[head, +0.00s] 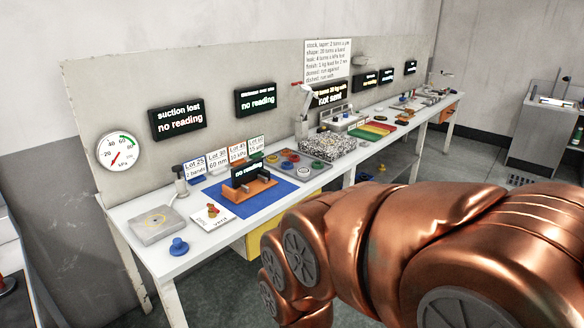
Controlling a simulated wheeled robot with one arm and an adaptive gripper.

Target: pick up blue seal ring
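A grey tray (318,174) on the long bench holds several small coloured discs or rings, among them red, green and yellow ones. A separate blue knob-shaped piece (178,246) stands near the bench's front left edge. My copper arm crosses the lower right, in front of the bench. My gripper is not in view.
The white bench (150,262) runs along a grey back panel. On it are a blue mat (232,208) with an orange stand (248,190), a grey plate (156,224), lot cards and a speckled block (322,147). A grey cabinet (545,135) stands far right.

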